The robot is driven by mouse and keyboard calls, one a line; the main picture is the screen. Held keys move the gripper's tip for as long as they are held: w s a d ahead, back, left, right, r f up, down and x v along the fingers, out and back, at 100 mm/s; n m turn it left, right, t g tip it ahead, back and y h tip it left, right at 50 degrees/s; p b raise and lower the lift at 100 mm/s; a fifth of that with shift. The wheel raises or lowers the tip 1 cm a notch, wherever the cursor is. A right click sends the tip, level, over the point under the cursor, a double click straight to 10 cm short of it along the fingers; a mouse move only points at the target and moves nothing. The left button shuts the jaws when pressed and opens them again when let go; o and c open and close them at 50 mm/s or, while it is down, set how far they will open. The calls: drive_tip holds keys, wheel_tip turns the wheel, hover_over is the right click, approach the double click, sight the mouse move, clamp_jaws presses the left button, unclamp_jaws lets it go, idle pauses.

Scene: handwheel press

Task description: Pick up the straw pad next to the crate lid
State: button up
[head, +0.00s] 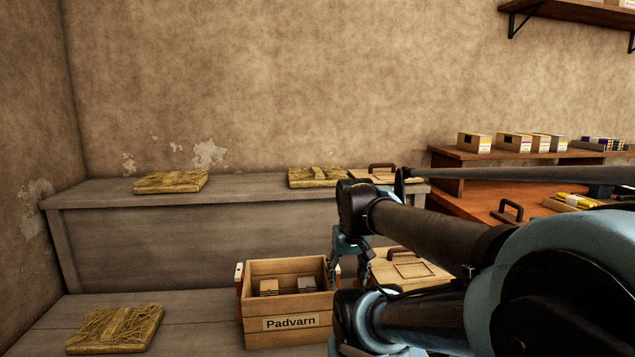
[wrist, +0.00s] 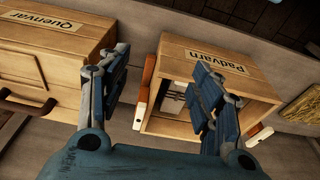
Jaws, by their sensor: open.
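A straw pad (head: 314,178) lies on the upper grey bench in the head view, just left of a flat wooden crate lid with a dark handle (head: 380,175). My arm hides part of the lid and comes close to the pad's right end. My gripper (head: 350,272) hangs lower, in front of the bench and by the crates, apart from that pad. In the wrist view my gripper (wrist: 160,65) is open and empty, its fingers spread over the two crates. A second straw pad (head: 171,181) lies further left on the upper bench.
A third straw pad (head: 115,329) lies on the lower bench; one pad (wrist: 303,108) shows at the wrist view's right edge. An open Padvarn crate (head: 290,323) holds small blocks, beside a closed Quenvar crate (wrist: 60,62). The upper bench is clear between its pads.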

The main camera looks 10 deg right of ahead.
drive_tip(key=w+r, duration=1.4)
drive_tip(key=r, duration=0.3)
drive_tip(key=w+r+g, duration=0.1)
drive_tip(key=w+r, duration=0.7)
drive_tip(key=w, duration=0.6)
drive_tip(key=w+r+g, duration=0.1)
drive_tip(key=w+r, duration=0.7)
drive_tip(key=w, duration=0.7)
hover_over(317, 170)
drive_tip(key=f, duration=1)
drive_tip(key=shift+w+d+f, duration=0.1)
drive_tip(key=shift+d+f, duration=0.15)
drive_tip(key=shift+f, duration=0.1)
drive_tip(key=shift+a+f, duration=0.15)
drive_tip(key=shift+f, duration=1.2)
drive_tip(key=shift+a+f, duration=0.15)
drive_tip(key=shift+f, duration=1.2)
drive_tip(key=shift+c, duration=0.3)
drive_tip(key=shift+s, duration=0.2)
drive_tip(key=c, duration=1.3)
